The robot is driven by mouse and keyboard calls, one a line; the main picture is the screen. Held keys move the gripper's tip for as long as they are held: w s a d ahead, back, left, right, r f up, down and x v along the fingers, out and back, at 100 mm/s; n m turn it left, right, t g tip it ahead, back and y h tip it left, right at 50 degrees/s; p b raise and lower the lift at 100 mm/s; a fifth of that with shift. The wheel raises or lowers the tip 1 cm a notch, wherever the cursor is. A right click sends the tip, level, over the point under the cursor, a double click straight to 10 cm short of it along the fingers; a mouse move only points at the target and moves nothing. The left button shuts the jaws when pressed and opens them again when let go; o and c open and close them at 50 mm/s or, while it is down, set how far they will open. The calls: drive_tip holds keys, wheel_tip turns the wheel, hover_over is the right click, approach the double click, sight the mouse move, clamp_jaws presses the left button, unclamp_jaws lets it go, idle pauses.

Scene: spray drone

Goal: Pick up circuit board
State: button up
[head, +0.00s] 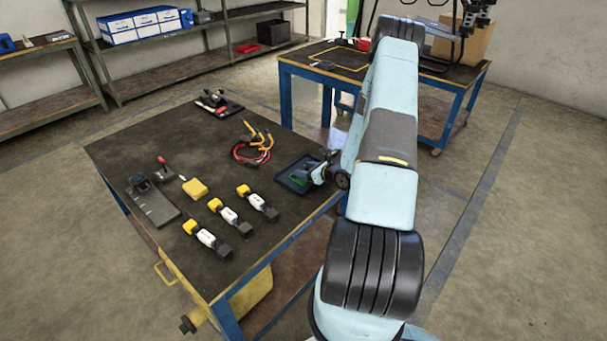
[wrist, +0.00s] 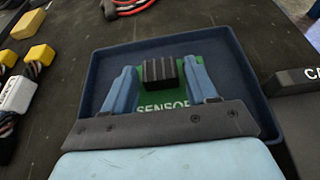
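The circuit board (wrist: 178,92) is green, marked "SENSOR", with a black ribbed block (wrist: 160,71) on top. It lies in a shallow dark blue tray (wrist: 88,70) and is partly hidden by my gripper. In the head view a bit of the green board (head: 299,180) shows in the tray (head: 287,174) at the table's right edge. My gripper (wrist: 160,76) is low over the board, its two light blue fingers apart on either side of the black block. Narrow gaps show between fingers and block. In the head view my gripper (head: 318,174) is at the tray's right side.
Red and yellow cables (head: 254,146) lie behind the tray. Several yellow-and-white connectors (head: 230,216) and a yellow block (head: 195,188) lie to the left. A dark box marked with letters (wrist: 292,80) stands close to the tray's right side in the wrist view.

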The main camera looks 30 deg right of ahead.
drive_tip(key=c, duration=0.9)
drive_tip(key=shift+o, duration=0.2)
